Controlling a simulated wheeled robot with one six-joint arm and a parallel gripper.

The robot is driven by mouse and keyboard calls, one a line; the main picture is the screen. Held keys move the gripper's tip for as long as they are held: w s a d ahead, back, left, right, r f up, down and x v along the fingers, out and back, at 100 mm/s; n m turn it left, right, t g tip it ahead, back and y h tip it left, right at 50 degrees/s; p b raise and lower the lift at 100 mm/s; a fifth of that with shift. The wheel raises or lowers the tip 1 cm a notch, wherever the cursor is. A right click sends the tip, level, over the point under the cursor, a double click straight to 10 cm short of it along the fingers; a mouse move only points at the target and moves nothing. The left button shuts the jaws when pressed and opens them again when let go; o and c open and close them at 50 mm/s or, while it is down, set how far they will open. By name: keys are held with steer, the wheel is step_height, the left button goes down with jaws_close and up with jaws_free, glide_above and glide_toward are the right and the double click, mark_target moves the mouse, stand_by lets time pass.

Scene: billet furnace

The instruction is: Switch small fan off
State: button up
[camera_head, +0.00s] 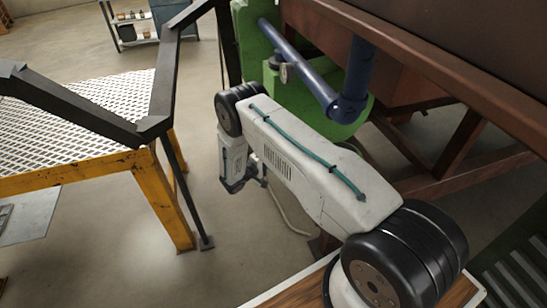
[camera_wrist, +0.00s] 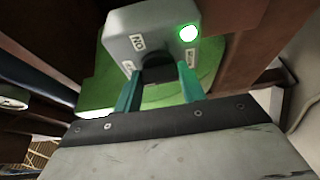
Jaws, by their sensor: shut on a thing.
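A grey switch box (camera_wrist: 150,28) fills the top of the wrist view, with an upside-down "ON" label on its face. Its round green lamp (camera_wrist: 187,33) is lit. My gripper (camera_wrist: 160,74) has its two teal fingers closed on the dark switch knob (camera_wrist: 158,73) at the box's lower part; the fingers partly hide the knob and labels. Green fan housing (camera_wrist: 207,72) shows behind the box, and also in the head view (camera_head: 256,45). In the head view my arm hides the switch, and my fingers cannot be made out.
A dark blue pipe (camera_head: 352,82) runs above my arm by the green housing. A rust-brown steel frame (camera_head: 425,62) stands at the right. A yellow platform (camera_head: 160,195) with black railing (camera_head: 165,80) stands at the left. Clear floor (camera_head: 105,265) lies at the lower left.

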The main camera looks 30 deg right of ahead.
steer(key=o, duration=1)
steer(key=a, duration=0.2)
steer(key=s+a, duration=0.1)
steer(key=a, duration=0.4)
steer(key=shift+s+a, duration=0.3)
steer(key=shift+a, duration=0.1)
steer(key=shift+d, duration=0.1)
steer(key=shift+m, duration=0.7)
steer(key=d, duration=0.2)
steer(key=w+d, duration=0.1)
steer(key=d, duration=0.4)
steer(key=shift+w+d, duration=0.3)
